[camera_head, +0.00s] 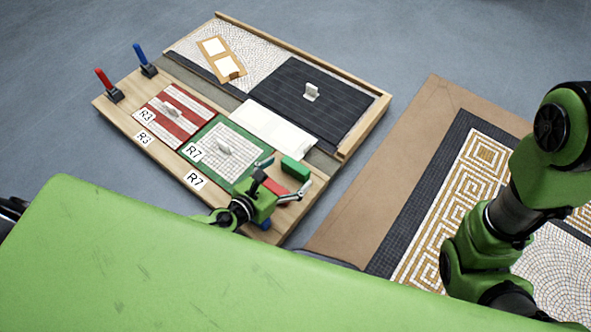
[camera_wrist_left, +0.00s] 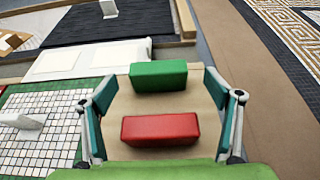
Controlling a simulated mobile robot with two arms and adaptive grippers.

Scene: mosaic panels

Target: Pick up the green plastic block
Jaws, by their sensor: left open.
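The green plastic block (camera_head: 295,168) lies near the right end of the wooden board (camera_head: 315,186), just beyond my left gripper (camera_head: 287,174). In the left wrist view the green block (camera_wrist_left: 158,76) is ahead, in line with the gap between the open fingers (camera_wrist_left: 158,84). A red block (camera_wrist_left: 160,130) lies closer, between the fingers; it also shows partly in the head view (camera_head: 275,187). The left gripper is empty, and I cannot tell its exact height above the board. My right arm is at the right; its gripper is out of view.
A blue block (camera_head: 265,224) is partly hidden beside my left gripper. The green R7 panel (camera_head: 207,173) and red R3 panel (camera_head: 172,116) lie to the left. A white pad (camera_head: 272,128) and dark panel (camera_head: 310,101) are behind. A patterned mosaic (camera_head: 460,190) is at right.

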